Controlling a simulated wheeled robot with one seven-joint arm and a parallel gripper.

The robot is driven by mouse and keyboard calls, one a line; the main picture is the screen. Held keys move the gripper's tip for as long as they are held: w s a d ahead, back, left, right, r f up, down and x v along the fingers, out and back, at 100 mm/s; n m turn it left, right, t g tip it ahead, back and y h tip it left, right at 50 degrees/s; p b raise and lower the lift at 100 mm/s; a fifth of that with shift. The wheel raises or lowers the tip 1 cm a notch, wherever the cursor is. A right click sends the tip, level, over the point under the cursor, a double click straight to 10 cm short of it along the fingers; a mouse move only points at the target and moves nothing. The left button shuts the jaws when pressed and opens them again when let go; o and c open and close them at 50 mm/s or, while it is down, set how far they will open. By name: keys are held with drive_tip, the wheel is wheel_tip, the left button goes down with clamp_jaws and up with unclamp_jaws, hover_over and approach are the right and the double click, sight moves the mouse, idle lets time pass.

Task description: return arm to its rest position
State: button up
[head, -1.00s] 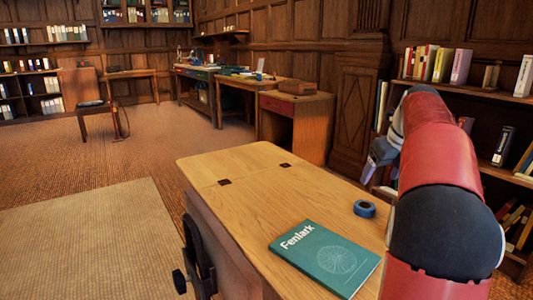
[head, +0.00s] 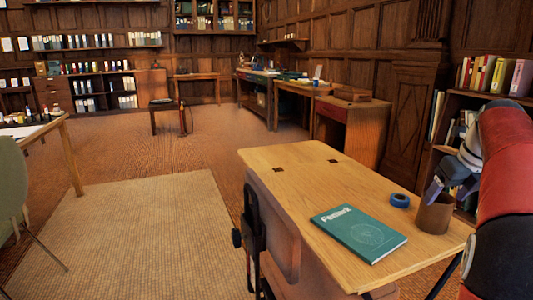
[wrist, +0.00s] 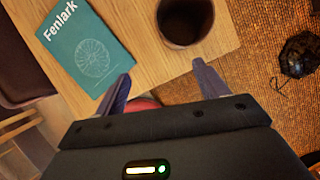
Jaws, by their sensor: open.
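My arm, red and dark grey, fills the right edge of the head view. My gripper (head: 437,188) hangs at its end, just above the brown cup in that view. In the wrist view my gripper (wrist: 163,84) has its two fingers wide apart, with nothing between them. The brown cup (head: 434,215) stands upright near the right end of the wooden desk (head: 290,190). In the wrist view the cup (wrist: 186,8) lies beyond the fingertips, apart from them.
A teal book (head: 357,233) marked "Fenlark" lies flat on the desk. A blue tape roll (head: 400,200) lies near the cup. Bookshelves (head: 490,97) stand close at the right, behind my arm. A green chair (head: 10,185) is at the left. The rug (head: 140,235) is clear.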

drive_tip(key=s+a+f+n, duration=0.1)
drive_tip(key=s+a+n, duration=0.5)
drive_tip(key=a+n, duration=0.35)
drive_tip(key=s+a+f+n, duration=0.2)
drive_tip(key=s+a+n, duration=0.3)
drive_tip(key=a+n, duration=0.45)
drive_tip(key=s+a+f+n+t, duration=0.1)
drive_tip(key=s+a+f+n, duration=0.7)
drive_tip(key=s+n, duration=0.5)
wheel_tip(320, 180, down, 3)
drive_tip(key=n, duration=0.3)
drive_tip(key=shift+s+a+r, duration=0.2)
